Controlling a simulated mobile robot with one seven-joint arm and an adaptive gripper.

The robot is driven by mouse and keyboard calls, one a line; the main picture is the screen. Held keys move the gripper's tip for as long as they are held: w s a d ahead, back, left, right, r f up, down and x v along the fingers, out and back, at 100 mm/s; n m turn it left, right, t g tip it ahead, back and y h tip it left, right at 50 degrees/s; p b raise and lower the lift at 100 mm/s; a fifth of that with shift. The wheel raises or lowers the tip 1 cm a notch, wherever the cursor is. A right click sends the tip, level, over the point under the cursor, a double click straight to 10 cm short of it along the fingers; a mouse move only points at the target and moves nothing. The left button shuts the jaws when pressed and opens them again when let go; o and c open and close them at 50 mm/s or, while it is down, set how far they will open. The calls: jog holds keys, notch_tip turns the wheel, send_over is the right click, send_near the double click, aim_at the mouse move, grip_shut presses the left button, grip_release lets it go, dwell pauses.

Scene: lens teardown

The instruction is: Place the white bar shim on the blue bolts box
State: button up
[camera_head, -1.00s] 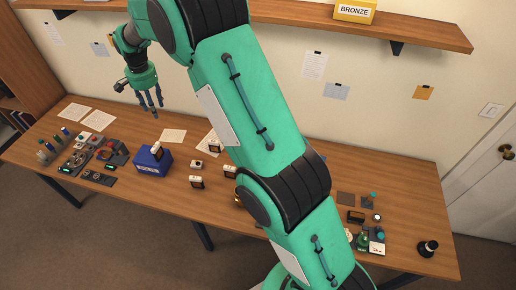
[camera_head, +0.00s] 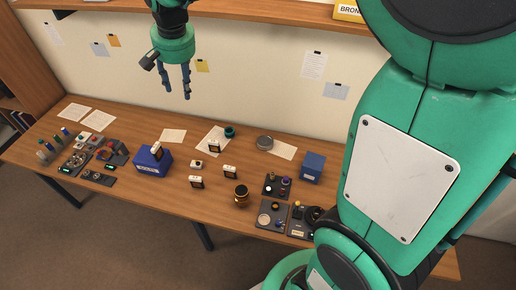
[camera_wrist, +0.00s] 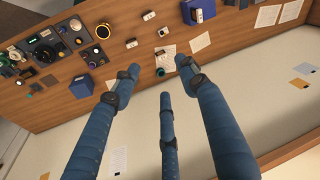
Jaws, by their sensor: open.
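My gripper (camera_head: 177,92) hangs above the back of the table, fingers pointing down, spread and empty; its blue fingers also show in the wrist view (camera_wrist: 160,72). A blue box (camera_head: 151,163) with a pale label stands at the left of the table; a small white-and-dark piece (camera_head: 157,150) rests on its top. A second blue box (camera_head: 313,168) stands further right. The labels are too small to read. Small white-and-dark pieces stand between the boxes, at the front (camera_head: 196,182), right (camera_head: 230,172) and back (camera_head: 214,147). I cannot tell which piece is the white bar shim.
Dark trays with small parts (camera_head: 276,186) lie at the right, and a control panel (camera_head: 80,160) at the left. A black-and-gold cylinder (camera_head: 241,196) stands near the front edge. A wooden shelf (camera_head: 230,18) runs above the table. My arm hides the table's right end.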

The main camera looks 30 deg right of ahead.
jog(key=s+d+r+n+t, duration=0.1)
jog(key=s+d+r, duration=0.1)
jog(key=s, duration=0.7)
jog(key=s+d+r+n, duration=0.1)
jog(key=s+d+r, duration=0.1)
jog(key=s, duration=0.6)
jog(key=s+d+f+n, duration=0.1)
jog(key=s+f, duration=0.1)
jog(key=s, duration=0.6)
jog(key=s+d+f+n+t, duration=0.1)
jog(key=s+f, duration=0.1)
jog(key=s, duration=0.5)
jog(key=shift+s+d+t, duration=0.3)
jog(key=shift+s+d, duration=0.1)
jog(key=shift+f, duration=0.1)
notch_tip(320, 180, down, 16)
jog(key=b, duration=1.5)
jog(key=shift+r+b, duration=0.25)
jog(key=shift+b, duration=0.1)
